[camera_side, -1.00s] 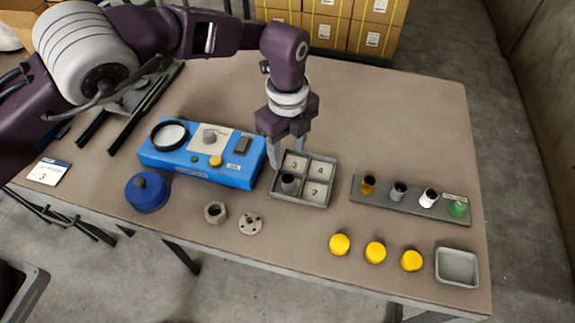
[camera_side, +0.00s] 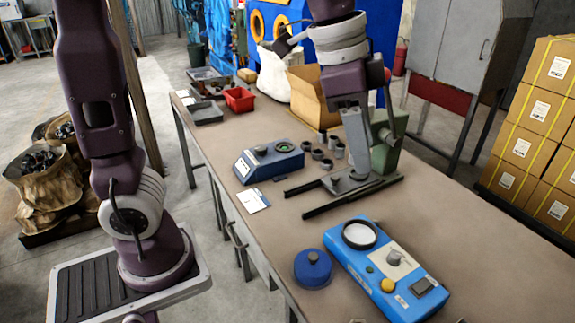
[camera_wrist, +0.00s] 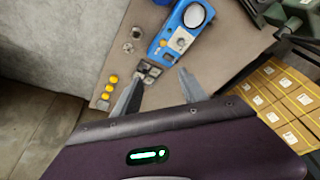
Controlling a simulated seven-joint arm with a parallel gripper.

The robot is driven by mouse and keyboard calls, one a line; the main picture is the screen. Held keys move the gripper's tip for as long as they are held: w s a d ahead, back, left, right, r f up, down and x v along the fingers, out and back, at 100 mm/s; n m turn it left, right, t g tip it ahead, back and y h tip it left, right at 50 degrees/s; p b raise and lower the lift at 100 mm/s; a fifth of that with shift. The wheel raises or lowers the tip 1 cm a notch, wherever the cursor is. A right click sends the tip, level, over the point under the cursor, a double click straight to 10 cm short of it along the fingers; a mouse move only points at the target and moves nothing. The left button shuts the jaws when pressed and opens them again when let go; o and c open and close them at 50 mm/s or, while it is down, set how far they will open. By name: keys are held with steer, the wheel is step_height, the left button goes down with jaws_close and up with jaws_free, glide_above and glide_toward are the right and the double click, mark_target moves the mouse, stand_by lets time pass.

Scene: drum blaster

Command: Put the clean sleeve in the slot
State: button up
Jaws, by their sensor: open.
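My gripper (camera_wrist: 160,73) is open and empty in the wrist view, its two grey fingers well apart. Beyond the fingers, lower down on the table, is the small grey divided tray (camera_wrist: 148,72). What its compartments hold is too small to tell. In the side view my gripper (camera_side: 355,125) points down beside the green machine, above the grey base with black rails. Several grey sleeves (camera_side: 327,164) stand on the table left of it. I cannot tell which sleeve is the clean one, nor which opening is the slot. The divided tray is out of the side view.
The blue device with a black ring (camera_side: 385,265) and the blue round pot (camera_side: 312,268) are at the front. A blue-grey instrument (camera_side: 268,160) and a white card (camera_side: 252,200) lie to the left. Yellow caps (camera_wrist: 108,86) show near the table edge. The green machine (camera_side: 390,140) stands close by.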

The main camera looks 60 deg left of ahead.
steer(key=s+a+f+n+t+y, duration=0.1)
steer(key=s+a+n, duration=0.2)
steer(key=s, duration=0.5)
steer(key=s+a+f+n+t+y, duration=0.1)
steer(key=s+a+n, duration=0.3)
steer(key=s, duration=0.5)
steer(key=shift+f+n+t, duration=0.3)
steer(key=shift+f+n, duration=0.45)
steer(key=shift+n, duration=0.15)
